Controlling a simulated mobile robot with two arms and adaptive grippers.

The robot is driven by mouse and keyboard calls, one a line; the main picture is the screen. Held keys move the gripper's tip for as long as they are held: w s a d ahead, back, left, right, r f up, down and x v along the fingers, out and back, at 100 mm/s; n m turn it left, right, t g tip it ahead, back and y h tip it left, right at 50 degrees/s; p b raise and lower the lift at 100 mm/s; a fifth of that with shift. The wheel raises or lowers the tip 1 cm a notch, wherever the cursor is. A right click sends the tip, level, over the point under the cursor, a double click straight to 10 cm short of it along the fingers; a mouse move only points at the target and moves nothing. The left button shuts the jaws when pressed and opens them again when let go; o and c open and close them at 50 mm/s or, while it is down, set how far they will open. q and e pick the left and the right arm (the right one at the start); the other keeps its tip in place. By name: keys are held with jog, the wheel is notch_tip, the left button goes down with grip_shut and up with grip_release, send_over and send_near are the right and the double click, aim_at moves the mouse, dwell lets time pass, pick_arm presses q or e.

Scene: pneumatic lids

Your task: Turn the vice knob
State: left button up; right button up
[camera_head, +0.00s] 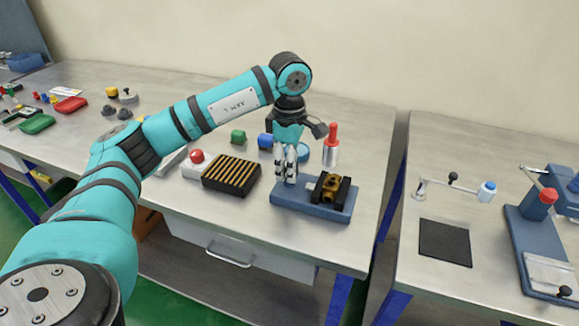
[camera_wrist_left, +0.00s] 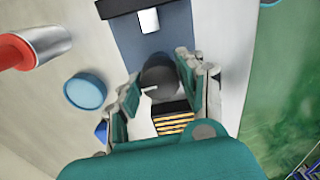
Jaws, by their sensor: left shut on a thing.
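The vice has a blue base (camera_head: 318,209) near the front right of the left bench, with black jaws and a brass part (camera_head: 329,188) between them. My left gripper (camera_head: 285,179) points down at the left end of the vice. In the left wrist view its fingers (camera_wrist_left: 160,78) are closed around a dark grey round knob (camera_wrist_left: 158,71), which is the vice knob. The fingers hide the knob in the head view. The blue base also shows in the wrist view (camera_wrist_left: 127,42). My right gripper is in neither view.
A red-topped cylinder (camera_head: 332,150) stands just behind the vice, with a blue round lid (camera_head: 303,153) beside it. A black slotted block (camera_head: 231,176) lies left of the vice. A gap separates this bench from the right bench (camera_head: 405,245).

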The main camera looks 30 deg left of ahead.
pick_arm(q)
jog(key=shift+r+m, duration=0.1)
jog(key=shift+m, duration=0.9)
jog(key=o, duration=1.1)
jog(key=shift+o, duration=0.2)
notch_tip(320, 180, up, 12)
